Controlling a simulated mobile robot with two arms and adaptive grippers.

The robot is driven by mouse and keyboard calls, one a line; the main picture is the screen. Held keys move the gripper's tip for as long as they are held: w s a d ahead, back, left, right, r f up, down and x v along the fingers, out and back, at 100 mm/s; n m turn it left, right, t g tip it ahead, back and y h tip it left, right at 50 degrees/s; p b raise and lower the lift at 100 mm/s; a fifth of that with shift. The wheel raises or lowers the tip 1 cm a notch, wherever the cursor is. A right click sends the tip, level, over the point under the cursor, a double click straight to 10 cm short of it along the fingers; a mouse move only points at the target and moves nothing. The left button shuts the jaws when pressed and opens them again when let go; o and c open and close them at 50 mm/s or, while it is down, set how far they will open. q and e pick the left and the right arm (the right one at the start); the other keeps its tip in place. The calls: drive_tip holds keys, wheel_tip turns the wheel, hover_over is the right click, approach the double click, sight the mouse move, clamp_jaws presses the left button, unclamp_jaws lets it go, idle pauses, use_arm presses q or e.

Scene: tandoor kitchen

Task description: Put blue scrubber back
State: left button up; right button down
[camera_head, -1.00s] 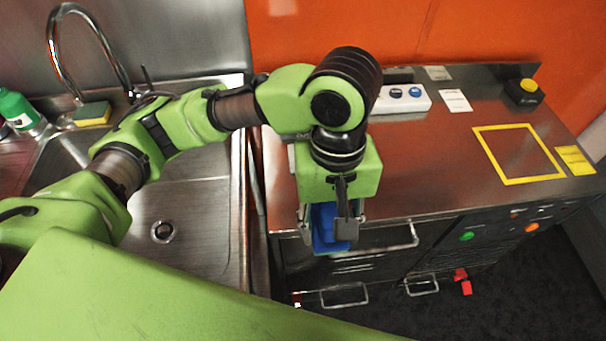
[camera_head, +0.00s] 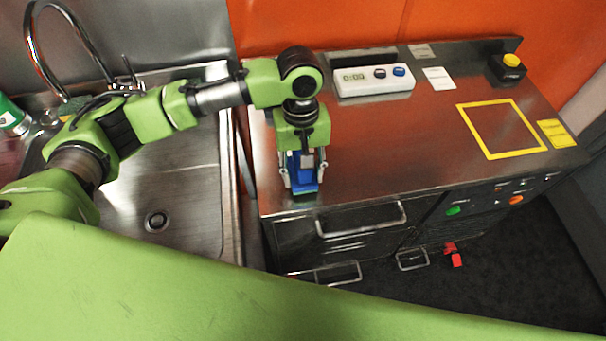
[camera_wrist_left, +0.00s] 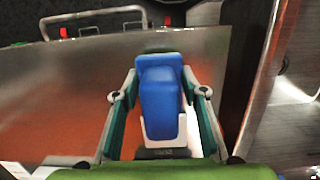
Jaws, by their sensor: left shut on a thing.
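The blue scrubber (camera_head: 305,181) is held in my left gripper (camera_head: 303,178), over the left front part of the steel counter. In the left wrist view the scrubber (camera_wrist_left: 160,90) lies between the two fingers of the gripper (camera_wrist_left: 160,105), its rounded blue body pointing away from the palm. I cannot tell whether its lower end touches the counter. My right gripper is not in view.
The steel counter (camera_head: 385,150) is clear in the middle. A white timer box (camera_head: 373,82), a yellow square outline (camera_head: 487,155) and a yellow-topped button (camera_head: 510,65) are on it. The sink (camera_head: 185,200) is left, drawers with handles (camera_head: 362,220) below.

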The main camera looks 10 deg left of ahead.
use_arm(q)
drive_tip(key=shift+f, duration=0.95)
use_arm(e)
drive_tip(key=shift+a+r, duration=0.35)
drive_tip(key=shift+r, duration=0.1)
use_arm(q)
drive_tip(key=o, duration=1)
drive_tip(key=shift+f, duration=0.1)
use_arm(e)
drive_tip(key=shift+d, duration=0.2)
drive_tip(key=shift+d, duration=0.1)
use_arm(q)
drive_tip(key=shift+r, duration=0.2)
drive_tip(key=r, duration=0.4)
drive_tip(key=w+r+b, duration=0.1)
drive_tip(key=r, duration=0.6)
drive_tip(key=shift+w+a+r, duration=0.15)
drive_tip(key=shift+a+r, duration=0.1)
drive_tip(key=shift+r, duration=0.15)
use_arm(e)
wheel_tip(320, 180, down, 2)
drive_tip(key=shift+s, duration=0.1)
